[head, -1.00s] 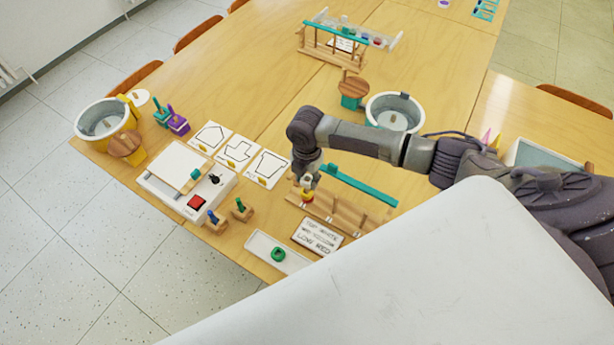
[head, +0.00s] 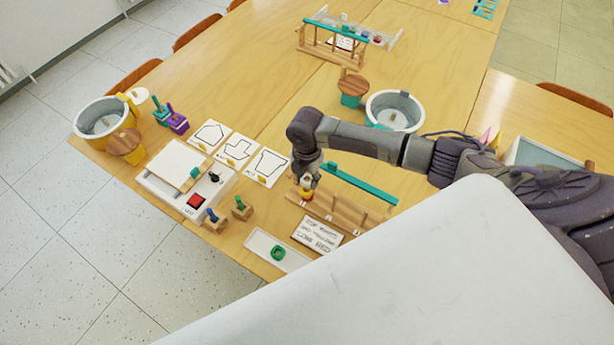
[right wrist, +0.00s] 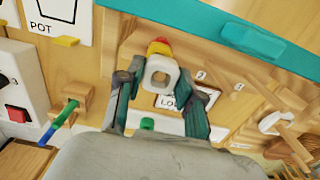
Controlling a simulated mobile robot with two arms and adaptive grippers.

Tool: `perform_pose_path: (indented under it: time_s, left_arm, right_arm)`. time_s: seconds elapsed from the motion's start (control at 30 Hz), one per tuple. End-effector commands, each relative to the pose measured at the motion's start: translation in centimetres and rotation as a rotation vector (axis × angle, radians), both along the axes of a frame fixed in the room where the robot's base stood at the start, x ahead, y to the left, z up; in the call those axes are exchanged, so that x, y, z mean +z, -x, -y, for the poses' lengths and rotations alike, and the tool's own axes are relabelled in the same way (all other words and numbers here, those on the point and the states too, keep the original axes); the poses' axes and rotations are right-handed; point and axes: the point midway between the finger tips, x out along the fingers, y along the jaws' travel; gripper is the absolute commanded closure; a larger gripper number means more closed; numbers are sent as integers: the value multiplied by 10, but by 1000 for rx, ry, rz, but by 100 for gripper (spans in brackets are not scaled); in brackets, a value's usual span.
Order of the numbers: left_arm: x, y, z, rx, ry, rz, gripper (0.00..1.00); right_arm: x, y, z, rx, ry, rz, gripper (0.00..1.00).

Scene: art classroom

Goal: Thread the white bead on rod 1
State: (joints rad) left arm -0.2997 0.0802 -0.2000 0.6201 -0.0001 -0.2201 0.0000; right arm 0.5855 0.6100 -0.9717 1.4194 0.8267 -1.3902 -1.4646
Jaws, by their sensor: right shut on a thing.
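The white bead (right wrist: 161,72) is between the fingertips of my right gripper (right wrist: 160,77), which is shut on it. Its hole faces the right wrist camera. A yellow bead and a red bead (right wrist: 158,47) show just behind it, at the left end of the wooden rack (head: 345,209). In the head view my right gripper (head: 308,180) is over that end, right above the yellow bead (head: 306,189). Rod 1 is hidden by the gripper and beads, so I cannot tell whether its tip is inside the white bead. My left gripper is out of view.
The rack has a teal bar (head: 358,184) close to my gripper. In front are a sign card (head: 317,235) and a white tray (head: 262,241) with a green bead (head: 278,253). Left are shape cards (head: 239,150), a white box with a red button (head: 195,201) and wooden clips.

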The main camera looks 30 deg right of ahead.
Motion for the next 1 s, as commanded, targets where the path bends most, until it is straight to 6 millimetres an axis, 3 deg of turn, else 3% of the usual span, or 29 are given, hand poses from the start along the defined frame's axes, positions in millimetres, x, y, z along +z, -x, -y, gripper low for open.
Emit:
perform_pose_path:
  time_s: [0.03,0.2,0.57,0.67,1.0]
  left_arm:
    - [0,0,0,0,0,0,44]
    - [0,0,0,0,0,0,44]
    - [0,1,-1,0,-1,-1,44]
    - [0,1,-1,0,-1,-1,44]
    - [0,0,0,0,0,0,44]
  right_arm:
    - [0,0,0,0,0,0,60]
    - [0,0,0,0,0,0,34]
    - [5,-1,0,1,-1,2,34]
    - [17,-1,0,1,-1,3,34]
    - [87,-1,0,1,0,4,34]
